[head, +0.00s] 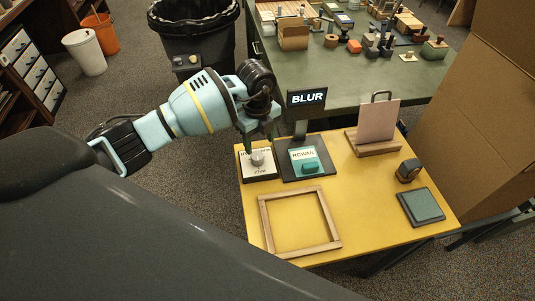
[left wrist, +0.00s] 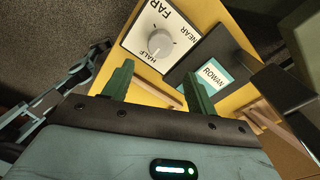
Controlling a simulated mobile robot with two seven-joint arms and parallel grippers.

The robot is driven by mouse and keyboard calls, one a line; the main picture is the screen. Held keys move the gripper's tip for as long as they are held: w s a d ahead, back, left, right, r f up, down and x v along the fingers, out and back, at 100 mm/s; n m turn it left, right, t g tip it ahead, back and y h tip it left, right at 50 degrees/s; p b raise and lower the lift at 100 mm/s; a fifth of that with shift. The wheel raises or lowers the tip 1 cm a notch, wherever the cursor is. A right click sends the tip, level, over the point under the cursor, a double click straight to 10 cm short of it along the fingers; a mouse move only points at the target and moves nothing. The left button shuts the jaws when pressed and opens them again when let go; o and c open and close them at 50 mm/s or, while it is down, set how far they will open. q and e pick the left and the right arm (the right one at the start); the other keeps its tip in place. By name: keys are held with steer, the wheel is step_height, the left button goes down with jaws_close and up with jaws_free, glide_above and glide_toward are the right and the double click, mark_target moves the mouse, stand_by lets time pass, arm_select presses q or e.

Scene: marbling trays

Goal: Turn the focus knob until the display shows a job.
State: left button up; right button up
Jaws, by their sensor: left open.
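The focus knob (head: 257,158) is a round grey dial on a white plate at the back left of the yellow table. The left wrist view shows the knob (left wrist: 160,43) with the labels FAR, NEAR and HALF around it. The display (head: 307,98) is a small black screen on a stand and reads BLUR. My left gripper (head: 259,139) hangs just above and behind the knob in the head view. In the left wrist view its two green fingers (left wrist: 158,88) are apart, with nothing between them, and the knob lies beyond their tips. My right gripper is not in view.
Right of the knob, a card reading ROWAN (head: 303,154) lies on the display's black base, with a teal block on it. A wooden frame (head: 331,217), a card in a wooden holder (head: 378,148), a stamp (head: 408,170) and a green pad (head: 421,190) share the yellow table.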

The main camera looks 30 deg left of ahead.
mark_target(257, 155)
arm_select(q)
steer(key=shift+w+a+r, duration=0.2)
steer(key=shift+a, duration=0.25)
steer(key=shift+s+f+b, duration=0.1)
steer(key=shift+f+b, duration=0.25)
steer(key=shift+f, duration=3.55)
steer(key=c, duration=1)
